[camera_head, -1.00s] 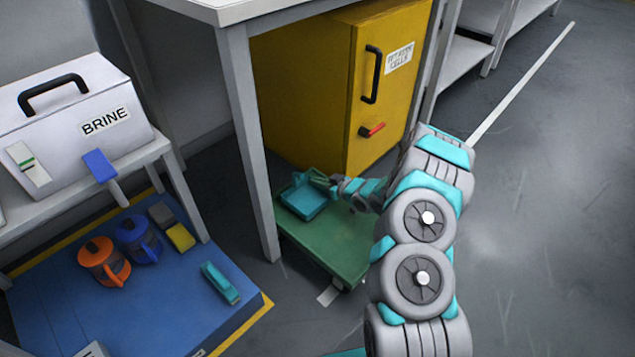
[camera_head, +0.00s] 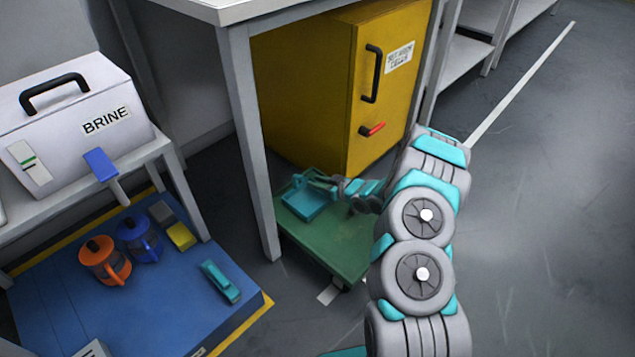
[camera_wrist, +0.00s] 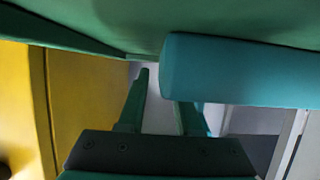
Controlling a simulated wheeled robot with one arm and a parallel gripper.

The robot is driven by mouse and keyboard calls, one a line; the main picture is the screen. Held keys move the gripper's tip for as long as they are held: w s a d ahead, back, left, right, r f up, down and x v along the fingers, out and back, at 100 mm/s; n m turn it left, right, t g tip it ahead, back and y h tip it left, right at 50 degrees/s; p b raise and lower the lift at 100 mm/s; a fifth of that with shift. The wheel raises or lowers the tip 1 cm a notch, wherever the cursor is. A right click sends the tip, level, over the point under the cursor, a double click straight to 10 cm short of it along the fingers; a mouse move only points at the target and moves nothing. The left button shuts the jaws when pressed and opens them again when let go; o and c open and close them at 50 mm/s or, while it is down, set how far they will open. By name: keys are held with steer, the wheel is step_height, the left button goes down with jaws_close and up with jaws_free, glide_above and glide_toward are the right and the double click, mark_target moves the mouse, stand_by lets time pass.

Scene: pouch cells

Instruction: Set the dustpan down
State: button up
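The teal dustpan (camera_head: 305,204) lies on the green cart top (camera_head: 345,240), beside the table leg. In the wrist view a teal bar, which looks like the dustpan's handle (camera_wrist: 245,70), crosses the right side, close to the green surface (camera_wrist: 90,25). My gripper (camera_head: 322,182) is at the dustpan's back right edge in the head view. In the wrist view my gripper's two fingers (camera_wrist: 163,95) stand apart with a gap between them. The bar hides the tip of the right finger and does not appear clamped.
A yellow cabinet (camera_head: 345,95) stands behind the cart. A grey table leg (camera_head: 250,150) rises at the cart's left. A blue platform (camera_head: 130,300) with jugs and small blocks lies to the left. The floor at right is clear.

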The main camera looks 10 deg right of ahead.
steer(key=shift+s+f, duration=0.1)
steer(key=shift+f, duration=0.2)
steer(key=shift+r, duration=0.25)
steer(key=v, duration=0.4)
steer(key=p+v, duration=0.1)
steer(key=v, duration=0.3)
steer(key=r+v, duration=0.1)
steer(key=v, duration=0.3)
steer(key=shift+p, duration=0.3)
steer(key=d+r+m+g+h, duration=0.1)
steer(key=d+r+g+h, duration=0.25)
steer(key=r+h, duration=0.35)
steer(key=s+d+r+m+g+h, duration=0.1)
steer(key=s+r+m+g+h, duration=0.15)
steer(key=s+r, duration=0.9)
steer(key=s+a+r+m+g, duration=0.1)
steer(key=s+a+r+g, duration=0.1)
steer(key=s, duration=0.9)
steer(key=s+a+r+m+g+y, duration=0.1)
steer(key=s+a, duration=0.4)
steer(key=s, duration=0.6)
steer(key=s+a+r+m+g, duration=0.1)
steer(key=s+a+r+g, duration=0.2)
steer(key=s, duration=0.9)
steer(key=shift+a+r+m+g, duration=0.4)
steer(key=shift+a+r, duration=0.1)
steer(key=shift+r, duration=0.25)
